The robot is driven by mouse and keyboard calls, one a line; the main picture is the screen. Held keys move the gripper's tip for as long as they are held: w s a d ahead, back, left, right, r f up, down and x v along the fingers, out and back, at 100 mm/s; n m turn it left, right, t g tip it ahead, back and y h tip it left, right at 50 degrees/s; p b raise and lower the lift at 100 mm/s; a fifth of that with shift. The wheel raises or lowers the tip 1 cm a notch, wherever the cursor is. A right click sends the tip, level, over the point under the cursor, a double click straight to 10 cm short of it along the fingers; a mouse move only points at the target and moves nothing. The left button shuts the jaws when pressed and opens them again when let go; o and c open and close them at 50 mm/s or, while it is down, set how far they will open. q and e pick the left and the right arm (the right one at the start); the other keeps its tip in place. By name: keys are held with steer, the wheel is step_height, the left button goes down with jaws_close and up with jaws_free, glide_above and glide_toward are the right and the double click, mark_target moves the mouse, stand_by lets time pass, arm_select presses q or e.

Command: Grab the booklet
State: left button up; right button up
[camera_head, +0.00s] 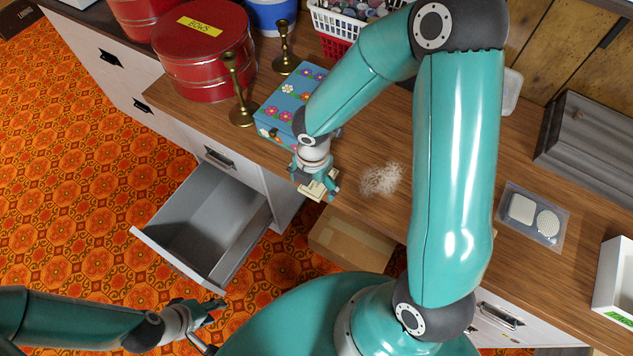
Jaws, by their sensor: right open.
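A small cream booklet (316,191) shows at the front edge of the wooden counter, partly hidden under my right gripper. My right gripper (317,187) comes down from above with its fingers around the booklet's place, and it is open. Whether its fingers touch the booklet cannot be told. My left gripper (212,311) is low at the lower left, over the orange floor and away from the counter. Its fingers are too small and angled to tell open from shut.
A flowered blue box (283,100) and brass candlesticks (239,95) stand just behind and left of my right gripper. A grey drawer (205,232) hangs open below the counter. A cardboard box (350,240) sits under the edge. A tangled pale clump (380,180) lies to the right.

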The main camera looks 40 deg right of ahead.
steer(key=shift+c, duration=0.4)
steer(key=c, duration=1.1)
steer(key=shift+c, duration=0.2)
